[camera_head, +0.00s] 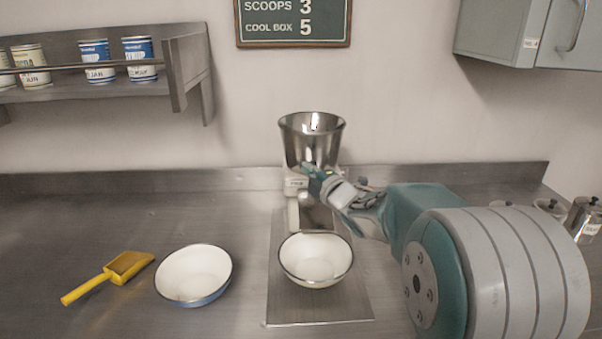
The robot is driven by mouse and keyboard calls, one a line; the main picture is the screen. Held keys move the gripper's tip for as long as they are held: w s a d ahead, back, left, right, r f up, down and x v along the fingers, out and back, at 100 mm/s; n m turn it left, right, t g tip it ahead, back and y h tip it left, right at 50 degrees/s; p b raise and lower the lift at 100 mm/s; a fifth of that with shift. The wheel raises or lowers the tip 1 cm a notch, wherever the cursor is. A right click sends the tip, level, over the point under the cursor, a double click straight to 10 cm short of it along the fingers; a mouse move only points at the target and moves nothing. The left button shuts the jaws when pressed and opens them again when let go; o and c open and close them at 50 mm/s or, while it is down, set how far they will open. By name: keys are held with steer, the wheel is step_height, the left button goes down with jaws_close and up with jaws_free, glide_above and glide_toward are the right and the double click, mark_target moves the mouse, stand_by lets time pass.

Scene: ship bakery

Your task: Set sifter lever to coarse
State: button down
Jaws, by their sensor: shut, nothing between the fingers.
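The sifter (311,136) stands upright at the back of the counter, with a shiny metal hopper on top. A small pale label or block (295,183) shows on its front left, with a white post (293,214) below it. My gripper (308,172) is shut and empty, in front of the hopper's lower part and close to the pale block. I cannot tell whether it touches the sifter. I cannot pick out the lever or its setting; my gripper hides part of the sifter's middle.
A cream bowl (317,260) sits on the metal base plate (320,309). A blue-rimmed white bowl (193,275) and a yellow scoop (110,276) lie to the left. A shelf (178,82) with cans is upper left, a cabinet (495,38) upper right. Small containers (584,218) stand at right.

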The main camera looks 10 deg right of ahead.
steer(key=shift+s+d+f+m+t+h, duration=0.2)
steer(key=shift+d+m+t, duration=0.45)
steer(key=shift+m, duration=0.7)
steer(key=shift+s+d+r+m+t+h, duration=0.1)
steer(key=shift+d+m+t+h, duration=0.25)
steer(key=shift+d+m+t, duration=0.65)
steer(key=shift+s+d+f+m+t+h, duration=0.2)
steer(key=shift+d+m, duration=0.3)
steer(key=shift+m, duration=1.15)
steer(key=shift+d+r, duration=0.1)
steer(key=shift+w, duration=0.1)
